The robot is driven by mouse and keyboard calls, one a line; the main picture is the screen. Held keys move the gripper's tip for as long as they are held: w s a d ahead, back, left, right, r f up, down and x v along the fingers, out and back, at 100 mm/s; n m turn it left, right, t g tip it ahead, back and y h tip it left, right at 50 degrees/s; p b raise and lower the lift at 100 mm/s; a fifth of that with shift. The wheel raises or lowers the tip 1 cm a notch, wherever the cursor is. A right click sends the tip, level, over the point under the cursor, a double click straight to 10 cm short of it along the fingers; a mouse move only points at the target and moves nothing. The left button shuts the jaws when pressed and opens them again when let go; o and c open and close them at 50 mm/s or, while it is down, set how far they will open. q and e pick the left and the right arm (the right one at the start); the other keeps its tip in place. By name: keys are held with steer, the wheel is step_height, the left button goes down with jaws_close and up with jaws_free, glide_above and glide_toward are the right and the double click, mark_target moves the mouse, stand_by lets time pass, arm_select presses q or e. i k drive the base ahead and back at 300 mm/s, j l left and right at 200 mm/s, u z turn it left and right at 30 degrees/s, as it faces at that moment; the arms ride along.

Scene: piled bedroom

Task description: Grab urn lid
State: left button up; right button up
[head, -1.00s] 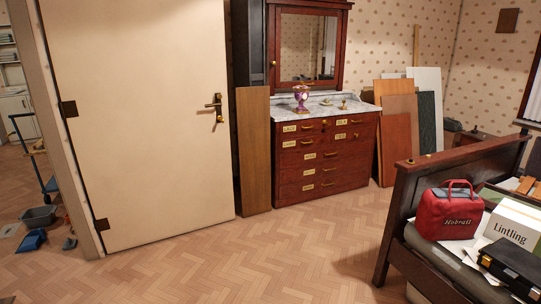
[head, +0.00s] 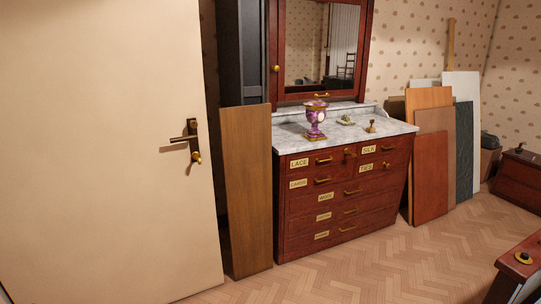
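A purple and white urn with gold trim (head: 315,122) stands upright on the marble top of the dark red dresser (head: 345,195). To its right on the marble lie a small pale piece with some gold (head: 346,120) and a small brass-coloured piece with a knob (head: 371,127). Either may be the urn lid; they are too small to tell. Whether the urn's mouth is covered is also unclear. Neither of my grippers is in view.
A cream door (head: 100,150) stands at the left, with a brown board (head: 247,190) between it and the dresser. Several panels (head: 430,175) lean on the wall at the right. The parquet before the dresser is clear.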

mark_target(316, 103)
steer(key=i, duration=1.15)
steer(key=i+l+u, duration=0.1)
steer(key=i, duration=1.05)
